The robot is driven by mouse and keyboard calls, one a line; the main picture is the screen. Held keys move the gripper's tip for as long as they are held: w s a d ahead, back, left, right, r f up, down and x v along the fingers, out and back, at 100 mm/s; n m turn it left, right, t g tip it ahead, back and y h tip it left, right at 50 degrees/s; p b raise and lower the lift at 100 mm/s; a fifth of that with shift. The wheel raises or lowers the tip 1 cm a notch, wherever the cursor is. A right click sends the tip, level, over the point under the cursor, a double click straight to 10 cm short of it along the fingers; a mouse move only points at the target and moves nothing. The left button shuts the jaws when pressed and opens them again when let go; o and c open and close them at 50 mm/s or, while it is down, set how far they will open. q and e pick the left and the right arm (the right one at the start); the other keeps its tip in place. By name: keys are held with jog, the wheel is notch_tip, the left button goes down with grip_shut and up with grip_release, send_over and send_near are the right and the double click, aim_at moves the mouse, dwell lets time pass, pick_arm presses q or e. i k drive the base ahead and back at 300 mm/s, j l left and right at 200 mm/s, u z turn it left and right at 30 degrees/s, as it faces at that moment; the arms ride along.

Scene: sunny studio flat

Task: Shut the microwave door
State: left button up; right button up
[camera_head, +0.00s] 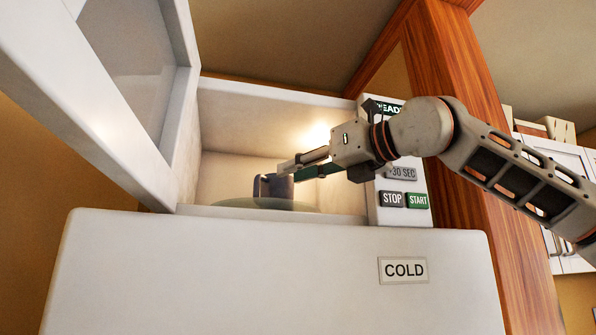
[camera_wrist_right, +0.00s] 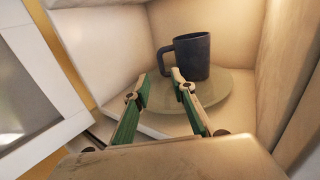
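The microwave (camera_head: 275,106) is open and lit inside, and its white door (camera_head: 75,85) hangs open at the left in the head view. The door also shows at the left edge in the right wrist view (camera_wrist_right: 72,128). A dark mug (camera_head: 273,187) stands upright on the glass turntable (camera_head: 240,204) inside. In the right wrist view the mug (camera_wrist_right: 195,55) has its handle toward the left. My right gripper (camera_wrist_right: 160,80) is open at the microwave's opening, its fingers apart and empty, a little short of the mug. My left gripper is not in view.
The control panel (camera_head: 403,217) with STOP and START buttons is right of the opening, partly behind my right arm. A white unit labelled COLD (camera_head: 270,275) stands below the microwave. A wooden panel (camera_head: 480,150) rises on the right, with white cupboards (camera_head: 565,160) beyond.

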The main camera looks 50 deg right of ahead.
aim_at(117, 81)
jog(key=k, duration=1.5)
